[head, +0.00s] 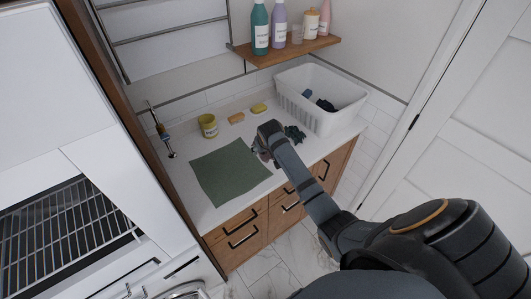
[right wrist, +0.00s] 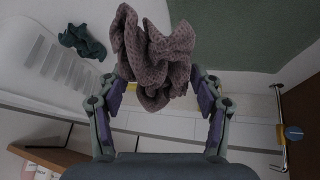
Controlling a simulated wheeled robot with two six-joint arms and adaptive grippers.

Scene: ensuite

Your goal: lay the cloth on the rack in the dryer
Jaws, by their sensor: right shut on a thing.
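My right gripper (head: 264,150) is over the counter, beside the right edge of the green mat. It is shut on a crumpled mauve cloth (right wrist: 155,60), which shows between its fingers in the right wrist view. In the head view the gripper hides most of this cloth. A second, dark green crumpled cloth (head: 295,134) lies on the counter just right of the gripper, also in the right wrist view (right wrist: 82,40). The dryer's wire rack (head: 65,228) shows at the lower left of the head view, with no cloth visible on it. My left gripper is not in view.
The green mat (head: 228,172) lies flat and bare on the counter. A white basket (head: 335,105) with dark cloths stands at the right. A yellow cup (head: 208,127) and two small bars stand behind. Bottles line a wooden shelf (head: 285,51). A white cabinet stands left.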

